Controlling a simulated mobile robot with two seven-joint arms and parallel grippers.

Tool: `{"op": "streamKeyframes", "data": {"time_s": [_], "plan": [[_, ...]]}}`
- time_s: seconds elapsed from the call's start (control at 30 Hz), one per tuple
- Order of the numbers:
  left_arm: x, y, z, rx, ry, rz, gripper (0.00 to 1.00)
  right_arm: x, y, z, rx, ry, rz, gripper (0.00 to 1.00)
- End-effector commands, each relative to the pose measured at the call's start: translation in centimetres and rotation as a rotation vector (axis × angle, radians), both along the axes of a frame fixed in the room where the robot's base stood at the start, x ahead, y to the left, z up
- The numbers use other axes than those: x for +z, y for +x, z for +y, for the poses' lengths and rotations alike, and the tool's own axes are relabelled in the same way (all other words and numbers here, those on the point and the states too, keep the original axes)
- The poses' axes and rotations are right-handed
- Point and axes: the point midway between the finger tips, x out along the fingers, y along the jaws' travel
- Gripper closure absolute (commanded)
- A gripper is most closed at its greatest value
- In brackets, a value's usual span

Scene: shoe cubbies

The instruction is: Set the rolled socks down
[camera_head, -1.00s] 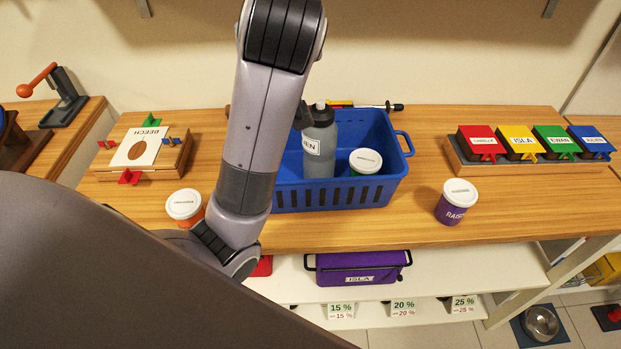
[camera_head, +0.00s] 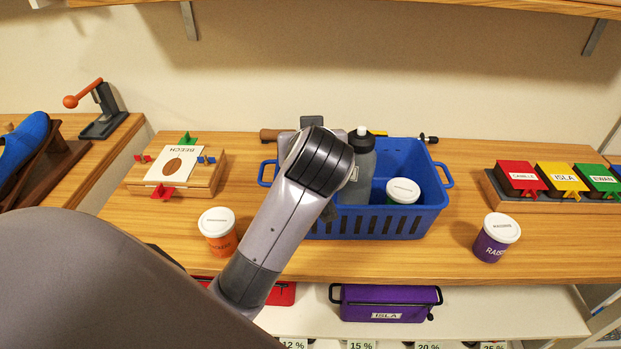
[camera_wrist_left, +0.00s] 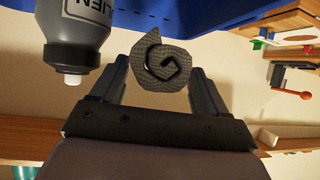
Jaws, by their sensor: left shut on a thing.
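The rolled socks, a dark grey checked spiral roll (camera_wrist_left: 166,66), are between the fingers of my left gripper (camera_wrist_left: 160,70), which is shut on them in the left wrist view. The blue basket (camera_wrist_left: 215,17) is just beyond them there, and the grey bottle (camera_wrist_left: 75,32) is beside the gripper. In the head view my left arm reaches to the left part of the blue basket (camera_head: 385,222) and hides the gripper and the socks. I cannot tell whether the socks touch the basket. My right gripper is not in view.
The basket holds the grey bottle (camera_head: 361,170) and a white-lidded jar (camera_head: 403,193). An orange jar (camera_head: 217,232) and a purple jar (camera_head: 496,238) stand on the wooden top. Colored boxes (camera_head: 560,180) are at right, and a wooden frame (camera_head: 180,175) at left. Bare wood lies around the basket.

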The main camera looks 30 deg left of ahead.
Motion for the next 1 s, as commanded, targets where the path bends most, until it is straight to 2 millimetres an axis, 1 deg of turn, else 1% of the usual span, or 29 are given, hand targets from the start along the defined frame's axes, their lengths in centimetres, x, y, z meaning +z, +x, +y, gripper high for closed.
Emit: {"op": "streamKeyframes", "data": {"time_s": [0.03, 0.1, 0.3, 0.53, 0.6, 0.83, 1.0], "plan": [[-1.2, -0.1, 0.0, -0.001, 0.002, 0.003, 0.55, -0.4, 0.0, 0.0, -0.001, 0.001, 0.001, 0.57], [-2.0, 0.0, 0.0, -0.001, 0.002, 0.000, 0.55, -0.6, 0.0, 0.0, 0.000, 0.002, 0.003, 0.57], [-3.2, 0.0, 0.0, 0.000, 0.001, 0.000, 0.55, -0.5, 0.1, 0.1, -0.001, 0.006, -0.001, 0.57], [-6.6, 0.0, 0.0, -0.001, 0.002, 0.002, 0.55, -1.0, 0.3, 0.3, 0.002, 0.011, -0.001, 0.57], [-6.9, 0.0, 0.0, 0.000, 0.001, 0.000, 0.55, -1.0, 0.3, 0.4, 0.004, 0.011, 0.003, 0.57], [-6.7, 0.0, 0.0, -0.001, 0.001, -0.002, 0.55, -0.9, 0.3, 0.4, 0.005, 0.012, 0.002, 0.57], [-7.2, 0.0, 0.0, -0.001, 0.002, 0.000, 0.55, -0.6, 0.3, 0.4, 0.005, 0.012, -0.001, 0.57]]}}
